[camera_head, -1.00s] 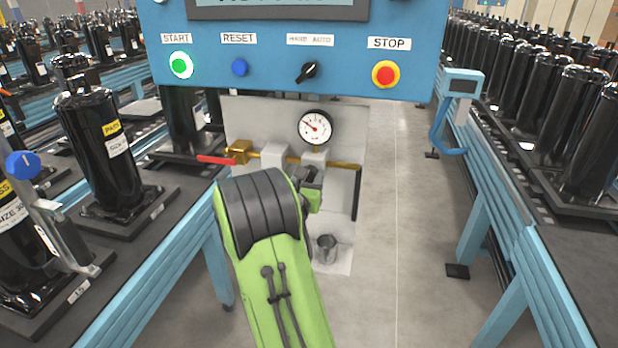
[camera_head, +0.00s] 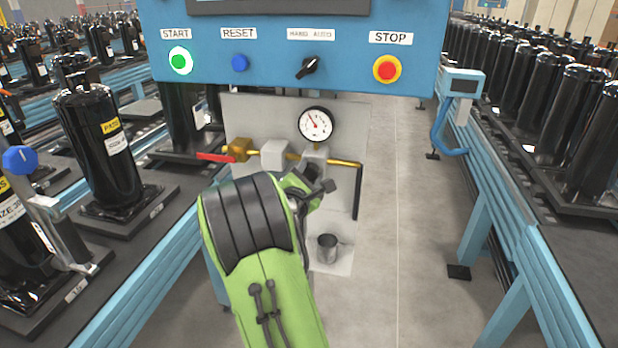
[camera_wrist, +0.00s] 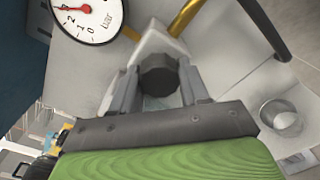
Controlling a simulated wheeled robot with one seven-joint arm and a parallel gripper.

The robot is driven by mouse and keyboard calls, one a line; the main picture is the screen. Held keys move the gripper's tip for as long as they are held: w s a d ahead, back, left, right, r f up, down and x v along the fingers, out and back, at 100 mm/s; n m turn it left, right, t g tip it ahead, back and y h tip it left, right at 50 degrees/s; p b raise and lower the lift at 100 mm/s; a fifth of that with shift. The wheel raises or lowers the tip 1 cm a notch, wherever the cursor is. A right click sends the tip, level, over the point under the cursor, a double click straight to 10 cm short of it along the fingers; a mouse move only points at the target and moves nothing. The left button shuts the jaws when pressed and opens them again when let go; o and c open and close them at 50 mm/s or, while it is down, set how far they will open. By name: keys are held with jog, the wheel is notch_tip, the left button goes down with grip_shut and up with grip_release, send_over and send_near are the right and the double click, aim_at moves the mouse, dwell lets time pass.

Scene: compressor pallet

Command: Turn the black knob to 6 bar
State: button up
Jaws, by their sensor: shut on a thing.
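The black knob (camera_wrist: 158,72) sits under the light grey regulator block (camera_head: 314,155), below the brass pipe. In the wrist view my gripper (camera_wrist: 160,84) has one finger on each side of the knob and is shut on it. In the head view my gripper (camera_head: 316,184) is just below the regulator, and the knob is mostly hidden by it. The round white pressure gauge (camera_head: 316,124) stands above the regulator. Its red needle points up and to the left. The gauge (camera_wrist: 87,14) is cut off in the wrist view, and the exact reading is too small to tell.
A blue control panel (camera_head: 290,85) hangs above the gauge. A red lever (camera_head: 215,157) and a brass valve (camera_head: 238,149) are left of the regulator. A black hose (camera_head: 357,190) hangs at the right. A metal cup (camera_head: 327,247) stands below. Conveyors with black compressors flank both sides.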

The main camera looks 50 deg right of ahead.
jog(key=m+b, duration=0.1)
jog(key=m, duration=0.2)
jog(key=shift+m+b, duration=0.3)
jog(key=shift+b, duration=0.05)
jog(key=m+b, duration=0.2)
jog(key=m, duration=0.1)
jog(key=m+b, duration=0.3)
jog(key=m, duration=0.1)
jog(key=shift+t+y, duration=0.3)
jog(key=shift+r+m+b, duration=0.15)
jog(key=shift+m+b, duration=1.25)
jog(key=shift+m, duration=0.2)
jog(key=o, duration=1)
jog(key=shift+o, duration=0.2)
